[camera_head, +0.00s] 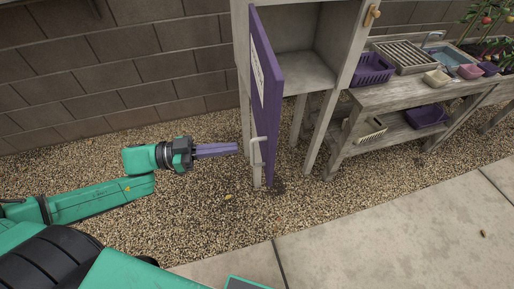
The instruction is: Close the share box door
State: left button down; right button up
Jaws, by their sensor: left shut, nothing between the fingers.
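The share box (305,72) is a weathered grey wooden cabinet on legs at the top middle of the head view. Its purple door (268,105) stands wide open, swung out from the left side, showing the empty-looking lower shelf inside. A pale handle (256,155) is on the door's left face near the bottom. My left gripper (236,148) is shut and empty, its purple fingers pointing right just left of the handle. I cannot tell whether the fingertips touch it. My right gripper is not in view.
A grey wooden bench (400,92) stands right of the box, with a purple basket (372,69), a slatted rack (404,57) and small bowls on top. A block wall (120,65) runs behind. Gravel (210,215) lies below, with concrete paving (400,230) in front.

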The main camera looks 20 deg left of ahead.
aim_at(269, 145)
pick_arm(q)
jog(key=x, duration=0.6)
jog(key=shift+d+r, duration=0.25)
jog(key=shift+d, duration=0.2)
jog(key=shift+d+f, duration=0.1)
jog(key=shift+d, duration=0.3)
jog(key=shift+w, duration=0.1)
